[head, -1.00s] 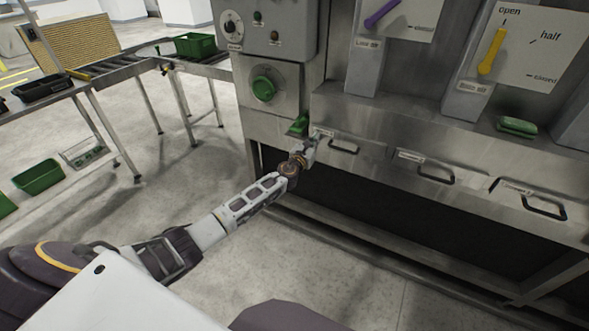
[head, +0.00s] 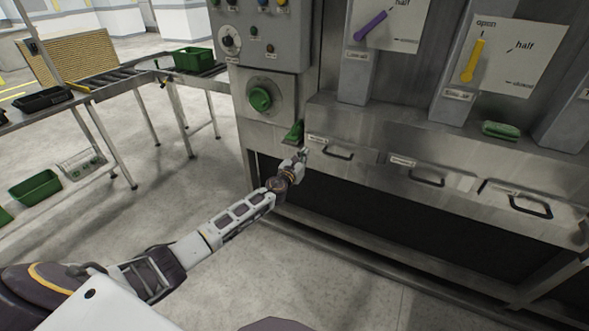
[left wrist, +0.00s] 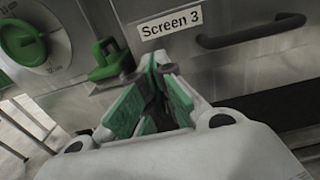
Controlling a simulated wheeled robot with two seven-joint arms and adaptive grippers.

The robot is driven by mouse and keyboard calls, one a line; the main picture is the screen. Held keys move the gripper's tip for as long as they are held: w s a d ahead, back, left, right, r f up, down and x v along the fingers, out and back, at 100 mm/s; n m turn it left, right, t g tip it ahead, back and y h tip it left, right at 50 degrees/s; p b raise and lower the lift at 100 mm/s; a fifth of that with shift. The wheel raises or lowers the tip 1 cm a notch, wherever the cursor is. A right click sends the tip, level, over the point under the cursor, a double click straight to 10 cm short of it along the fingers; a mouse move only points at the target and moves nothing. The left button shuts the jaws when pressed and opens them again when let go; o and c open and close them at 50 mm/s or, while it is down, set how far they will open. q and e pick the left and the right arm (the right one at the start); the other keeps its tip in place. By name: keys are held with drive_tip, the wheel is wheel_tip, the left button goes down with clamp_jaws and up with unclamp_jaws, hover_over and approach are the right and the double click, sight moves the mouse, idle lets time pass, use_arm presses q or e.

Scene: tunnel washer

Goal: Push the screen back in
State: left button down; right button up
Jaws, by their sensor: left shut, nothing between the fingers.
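The Screen 3 front, a steel panel with a black bar handle (head: 338,153), is the leftmost of the row in the head view. Its label (left wrist: 168,26) reads clearly in the left wrist view, with the handle (left wrist: 252,32) to the right. It looks close to flush with the housing, but I cannot tell exactly. My left gripper (head: 302,156) is shut and empty, just in front of the panel's left end. Its green-padded fingers (left wrist: 160,72) point at the panel below the label; contact is unclear. A green latch (head: 294,132) sits left of the panel. My right gripper is out of view.
Two more handled fronts, a middle one (head: 427,180) and a right one (head: 530,208), continue rightward; the right one shows a dark edge gap. A green block (head: 500,130) lies on the ledge. A green knob (head: 260,99) is at left. The floor in front is open.

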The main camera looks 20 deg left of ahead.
use_arm(q)
drive_tip(key=s, duration=0.8)
drive_tip(key=shift+s, duration=0.4)
drive_tip(key=shift+a+r, duration=0.1)
drive_tip(key=shift+n, duration=0.3)
idle(0.3)
